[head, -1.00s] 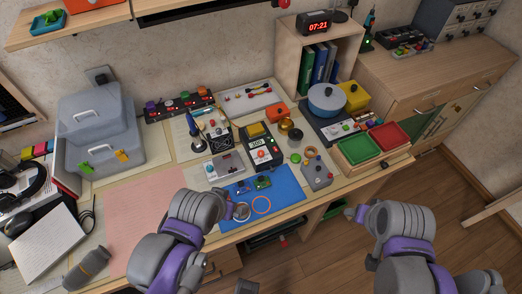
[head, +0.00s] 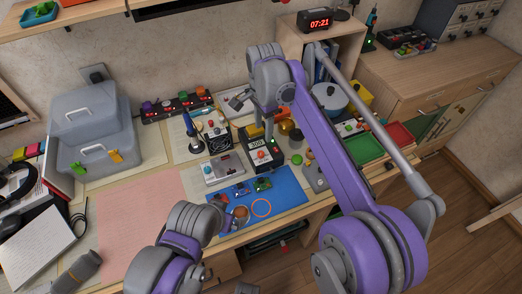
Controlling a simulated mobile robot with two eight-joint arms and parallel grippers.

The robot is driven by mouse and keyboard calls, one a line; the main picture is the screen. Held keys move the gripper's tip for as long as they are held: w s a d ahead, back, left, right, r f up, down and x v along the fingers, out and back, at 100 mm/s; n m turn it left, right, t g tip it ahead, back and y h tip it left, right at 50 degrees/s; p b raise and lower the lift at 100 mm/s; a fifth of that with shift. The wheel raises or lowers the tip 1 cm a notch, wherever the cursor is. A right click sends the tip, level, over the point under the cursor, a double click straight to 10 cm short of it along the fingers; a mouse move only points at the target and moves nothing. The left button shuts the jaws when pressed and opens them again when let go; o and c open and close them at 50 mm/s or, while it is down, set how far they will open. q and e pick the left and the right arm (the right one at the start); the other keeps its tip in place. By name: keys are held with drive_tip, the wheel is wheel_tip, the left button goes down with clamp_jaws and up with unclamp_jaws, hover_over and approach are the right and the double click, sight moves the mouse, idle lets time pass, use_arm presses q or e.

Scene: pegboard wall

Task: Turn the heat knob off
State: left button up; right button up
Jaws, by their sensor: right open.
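A dark station (head: 262,160) with a small display reading about 300 stands on the bench. A red knob (head: 261,155) shows on its front below the display. It is small, and I cannot read its label or setting. My right gripper (head: 264,124) is open and points down just above and behind the station's display. It seems apart from the red knob; its fingers partly hide the station's top.
A soldering iron in its stand (head: 190,125) and a grey box with buttons (head: 222,168) are left of the station. A blue mat (head: 285,190) with small parts lies in front. A blue pot (head: 329,97) and red tray (head: 400,134) are to the right, partly behind my right arm.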

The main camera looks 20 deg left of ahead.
sight(261, 152)
drive_tip(key=f, duration=0.7)
drive_tip(key=f+b, duration=0.1)
drive_tip(key=f, duration=0.3)
drive_tip(key=shift+a, duration=0.35)
clamp_jaws()
